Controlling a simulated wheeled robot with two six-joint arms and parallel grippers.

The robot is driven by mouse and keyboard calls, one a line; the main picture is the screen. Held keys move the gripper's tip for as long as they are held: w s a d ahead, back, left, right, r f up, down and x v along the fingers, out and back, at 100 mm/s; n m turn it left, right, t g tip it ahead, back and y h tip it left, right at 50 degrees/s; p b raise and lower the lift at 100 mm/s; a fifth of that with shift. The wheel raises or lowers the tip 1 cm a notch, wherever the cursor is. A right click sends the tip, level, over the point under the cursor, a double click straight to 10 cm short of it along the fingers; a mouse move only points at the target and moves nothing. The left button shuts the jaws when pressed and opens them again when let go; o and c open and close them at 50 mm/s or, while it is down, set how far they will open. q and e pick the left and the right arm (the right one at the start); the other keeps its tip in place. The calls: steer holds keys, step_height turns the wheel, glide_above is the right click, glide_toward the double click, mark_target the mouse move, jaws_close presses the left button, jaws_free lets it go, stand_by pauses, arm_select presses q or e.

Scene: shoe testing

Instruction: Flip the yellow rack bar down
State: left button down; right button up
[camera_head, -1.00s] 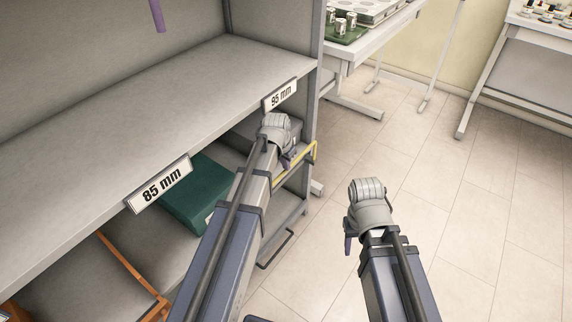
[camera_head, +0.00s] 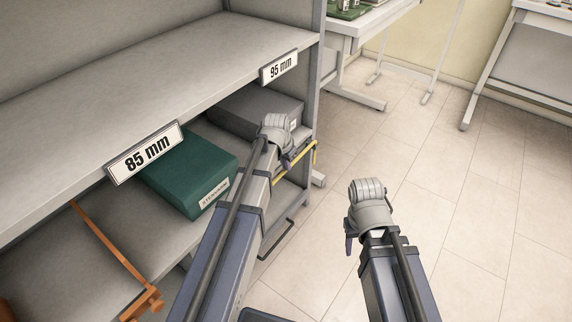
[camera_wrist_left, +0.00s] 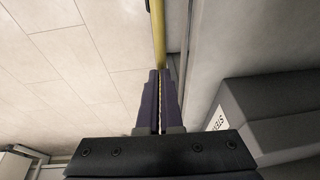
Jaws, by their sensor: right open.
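The yellow rack bar (camera_head: 302,159) is at the right end of the shelf rack, just below the 95 mm label, and slants up to the right. My left gripper (camera_head: 290,160) is at this bar. In the left wrist view its purple fingers (camera_wrist_left: 160,100) are nearly together, with a thin yellowish line between them. The yellow bar (camera_wrist_left: 158,30) runs away from their tips, so they appear shut on it. The gripped part is mostly hidden. My right gripper (camera_head: 349,244) is open over the floor, away from the rack, and its fingers are mostly hidden by its wrist.
A green box (camera_head: 185,172) and a dark grey box (camera_head: 245,112) lie on the rack's lower shelf. An orange bar (camera_head: 115,250) is at the left. A dark box (camera_wrist_left: 270,115) is right of my left fingers. The floor (camera_head: 480,220) to the right is clear.

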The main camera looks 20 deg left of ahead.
arm_select(q)
steer(key=shift+s, duration=0.1)
steer(key=shift+r+p, duration=0.25)
steer(key=shift+p, duration=0.2)
steer(key=w+p+v, duration=0.1)
steer(key=p+v, duration=1.2)
steer(key=shift+d+r, duration=0.35)
steer(key=shift+d, duration=0.05)
steer(key=shift+s, duration=0.1)
steer(key=s+d+r+g+y+p, duration=0.1)
steer(key=s+d+r+g+p, duration=0.1)
steer(key=s+d+r+p, duration=0.5)
steer(key=s+d+r+g+p, duration=0.1)
steer(key=s+d+r+p, duration=0.6)
steer(key=s+r+p, duration=0.5)
steer(key=shift+s+r+g+y+p, duration=0.3)
steer(key=shift+s+g+y+p, duration=0.1)
steer(key=shift+s+p, duration=0.3)
